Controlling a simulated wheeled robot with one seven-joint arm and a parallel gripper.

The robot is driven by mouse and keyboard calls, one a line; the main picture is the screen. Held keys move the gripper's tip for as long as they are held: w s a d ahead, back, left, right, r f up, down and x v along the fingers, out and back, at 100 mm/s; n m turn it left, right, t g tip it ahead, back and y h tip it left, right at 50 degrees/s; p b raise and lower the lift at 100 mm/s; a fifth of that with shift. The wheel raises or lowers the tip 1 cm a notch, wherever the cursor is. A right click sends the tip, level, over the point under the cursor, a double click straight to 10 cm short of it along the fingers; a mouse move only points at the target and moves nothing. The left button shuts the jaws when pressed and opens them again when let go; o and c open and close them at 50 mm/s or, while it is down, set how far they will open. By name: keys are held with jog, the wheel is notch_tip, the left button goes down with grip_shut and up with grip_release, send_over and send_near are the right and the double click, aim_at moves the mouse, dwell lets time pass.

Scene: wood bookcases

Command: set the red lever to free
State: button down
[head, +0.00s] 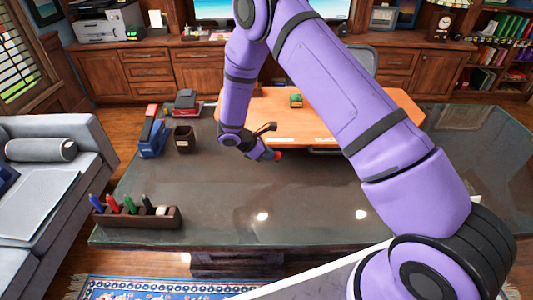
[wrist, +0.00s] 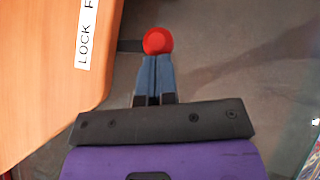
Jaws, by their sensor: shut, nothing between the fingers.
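The red lever's round knob (head: 278,155) shows just past my gripper in the head view. In the wrist view the red knob (wrist: 158,40) is at the fingertips, with a short dark bar (wrist: 130,45) running left from it to the wooden board's edge. My gripper (head: 269,154) is shut and empty, its blue fingers (wrist: 155,70) together and pointing at the knob. I cannot tell whether they touch it. A white label (wrist: 87,32) on the board reads "LOCK" and then an "F", the rest cut off.
The orange wooden board (head: 370,105) lies at the far side of the dark glass-topped desk (head: 300,215). A green object (head: 296,101) sits on it. The desk's front middle is clear.

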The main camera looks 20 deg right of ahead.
jog(key=shift+s+d+n+t, duration=0.3)
jog(key=shift+d+n, duration=0.1)
jog(key=shift+d, duration=0.4)
jog(key=shift+s+d+n+t, duration=0.2)
jog(key=shift+d+n+t, duration=0.15)
jog(key=shift+d, duration=0.5)
jog(key=shift+s+d+n+t, duration=0.25)
jog(key=shift+d+n, duration=0.2)
jog(key=shift+d, duration=0.35)
jog(key=shift+d, duration=0.1)
